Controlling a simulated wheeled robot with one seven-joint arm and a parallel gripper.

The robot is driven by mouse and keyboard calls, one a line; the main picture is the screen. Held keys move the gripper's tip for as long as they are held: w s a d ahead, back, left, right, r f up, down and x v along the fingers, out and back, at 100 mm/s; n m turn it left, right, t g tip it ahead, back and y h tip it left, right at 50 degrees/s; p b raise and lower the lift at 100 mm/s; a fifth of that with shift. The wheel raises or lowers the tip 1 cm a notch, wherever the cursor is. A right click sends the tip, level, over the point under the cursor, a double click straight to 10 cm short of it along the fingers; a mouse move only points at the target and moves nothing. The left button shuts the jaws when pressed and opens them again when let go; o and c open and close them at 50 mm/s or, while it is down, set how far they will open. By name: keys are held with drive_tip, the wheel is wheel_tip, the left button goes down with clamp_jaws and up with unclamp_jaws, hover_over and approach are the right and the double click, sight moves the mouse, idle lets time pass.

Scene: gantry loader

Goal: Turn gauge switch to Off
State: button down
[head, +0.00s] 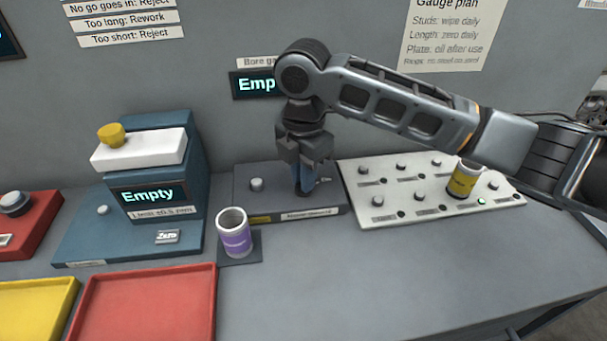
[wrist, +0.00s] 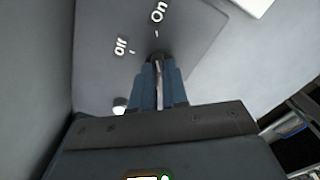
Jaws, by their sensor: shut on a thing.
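The gauge switch (wrist: 158,80) is a thin pale lever on a dark grey panel, with a dark pivot at its far end. The words "Off" (wrist: 121,45) and "On" (wrist: 158,12) are printed on the panel beyond the pivot, each with a small tick. My gripper (wrist: 158,92) is shut on the lever, one blue finger on each side. In the head view my gripper (head: 304,188) points down onto the dark grey gauge block (head: 262,203). The fingers hide much of the switch, and I cannot tell which tick it points to.
A round knob (head: 257,184) stands on the block left of my gripper. A white cup with a purple band (head: 235,236) stands in front. A white peg plate (head: 385,212) with a yellow-banded ring lies to the right. A blue length gauge (head: 85,232) is left. The front right table is clear.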

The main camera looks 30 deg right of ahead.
drive_tip(key=n+b, duration=0.1)
drive_tip(key=n, duration=0.5)
drive_tip(key=n+b, duration=0.1)
drive_tip(key=n, duration=0.3)
drive_tip(key=shift+n, duration=0.4)
idle(0.4)
drive_tip(key=c, duration=1.1)
unclamp_jaws()
drive_tip(key=shift+c, duration=0.2)
drive_tip(key=shift+r+b, duration=0.35)
drive_tip(key=shift+r, duration=3.55)
